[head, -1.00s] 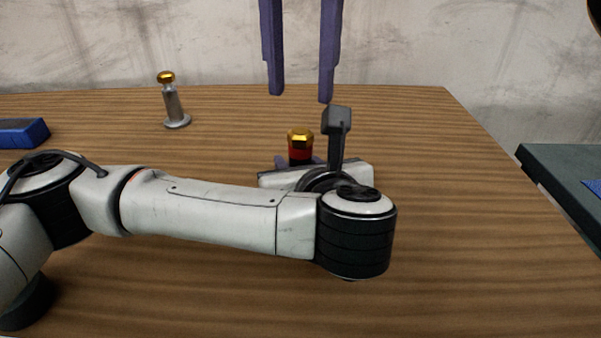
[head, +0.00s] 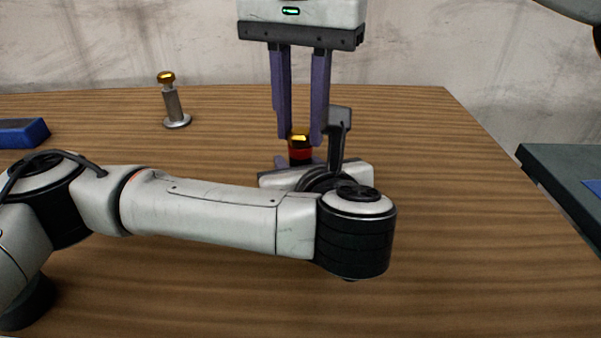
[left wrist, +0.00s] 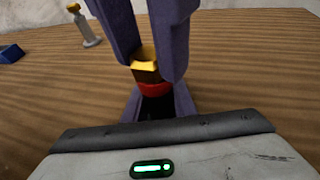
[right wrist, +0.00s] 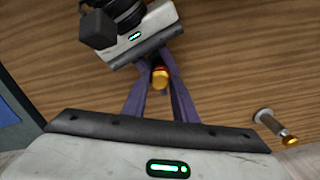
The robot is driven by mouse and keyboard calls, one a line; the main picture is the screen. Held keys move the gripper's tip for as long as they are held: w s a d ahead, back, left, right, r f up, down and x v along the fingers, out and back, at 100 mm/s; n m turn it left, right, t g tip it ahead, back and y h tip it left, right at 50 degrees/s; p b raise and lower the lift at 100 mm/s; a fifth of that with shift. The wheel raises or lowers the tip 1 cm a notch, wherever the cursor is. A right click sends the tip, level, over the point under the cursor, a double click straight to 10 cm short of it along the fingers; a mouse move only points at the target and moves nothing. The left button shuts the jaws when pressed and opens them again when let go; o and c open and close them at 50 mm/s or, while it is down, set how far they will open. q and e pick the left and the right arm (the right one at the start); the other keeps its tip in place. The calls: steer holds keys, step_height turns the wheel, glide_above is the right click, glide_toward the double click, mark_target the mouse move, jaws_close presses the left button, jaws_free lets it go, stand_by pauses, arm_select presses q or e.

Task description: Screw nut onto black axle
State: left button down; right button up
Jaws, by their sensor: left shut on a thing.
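A gold nut (head: 300,137) sits on top of a red band (head: 300,154). The black axle (left wrist: 153,106) is below the band, upright. My left gripper (head: 299,163) is shut on the black axle from the side, low over the table; its own arm partly hides it in the head view. My right gripper (head: 299,133) points down from above, one purple finger on each side of the nut. The fingers are very close to the nut's sides; whether they press on it is unclear. The right wrist view also shows the nut (right wrist: 160,77) between the fingertips.
A grey metal post with a gold top (head: 172,100) stands on the wooden table (head: 470,260) at the back left. A blue block (head: 22,133) lies at the left edge. A dark green surface (head: 560,185) is at the right. The table's right side is clear.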

steer(key=m, duration=0.3)
jaws_close()
steer(key=m, duration=0.4)
steer(key=shift+m, duration=0.4)
steer(key=m, duration=0.8)
steer(key=shift+m, duration=0.3)
steer(key=m, duration=0.8)
steer(key=shift+m, duration=0.3)
steer(key=m, duration=0.9)
steer(key=o, duration=1)
jaws_free()
